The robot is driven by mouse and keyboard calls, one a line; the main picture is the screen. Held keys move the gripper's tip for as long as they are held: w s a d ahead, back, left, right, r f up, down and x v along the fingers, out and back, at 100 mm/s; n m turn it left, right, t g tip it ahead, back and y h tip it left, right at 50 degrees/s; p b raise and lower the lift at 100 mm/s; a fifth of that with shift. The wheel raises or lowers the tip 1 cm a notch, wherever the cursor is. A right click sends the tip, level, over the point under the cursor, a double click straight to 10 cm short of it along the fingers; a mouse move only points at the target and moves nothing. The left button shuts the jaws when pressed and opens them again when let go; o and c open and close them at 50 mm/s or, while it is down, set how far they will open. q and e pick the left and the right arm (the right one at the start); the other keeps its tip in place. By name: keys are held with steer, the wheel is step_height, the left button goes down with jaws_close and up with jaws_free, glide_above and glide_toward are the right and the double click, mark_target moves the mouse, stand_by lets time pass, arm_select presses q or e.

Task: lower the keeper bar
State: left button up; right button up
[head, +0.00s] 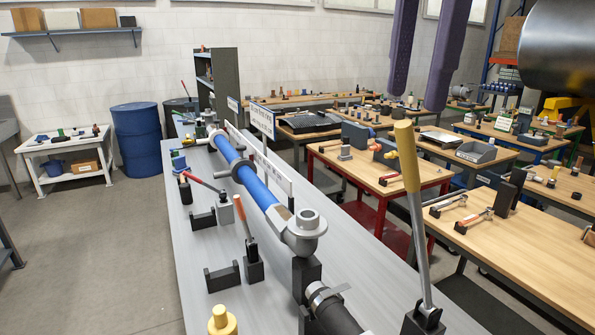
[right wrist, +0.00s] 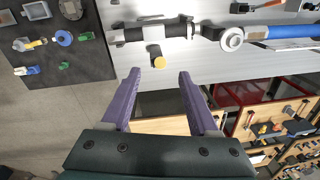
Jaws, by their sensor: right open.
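A tall steel bar with a yellow grip (head: 410,157) stands nearly upright from a dark base at the front right of the grey bench. It is the likeliest keeper bar, but no label shows. In the right wrist view its yellow end (right wrist: 158,62) is seen almost end-on, beside the dark pipe. My right gripper (head: 419,100) hangs at the top of the head view, its two purple fingers apart. In the right wrist view my right gripper (right wrist: 159,73) is open and empty, with the bar end between the fingertip lines; contact cannot be told. My left gripper is not in view.
A blue pipe (head: 243,172) with a grey flanged end (head: 305,225) runs along the grey bench (head: 195,265). Small red-handled levers (head: 202,182) stand left of it. A polished tank (head: 560,45) fills the top right. Wooden-topped tables (head: 535,250) stand to the right.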

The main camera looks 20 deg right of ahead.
mark_target(400, 167)
steer(key=f+p, duration=0.1)
steer(key=f, duration=0.2)
steer(key=f+p, duration=0.1)
steer(key=f, duration=0.2)
steer(key=f+p, duration=0.1)
steer(key=f, duration=0.2)
steer(key=shift+w, duration=0.3)
steer(key=shift+f, duration=0.3)
jaws_close()
stand_by(0.7)
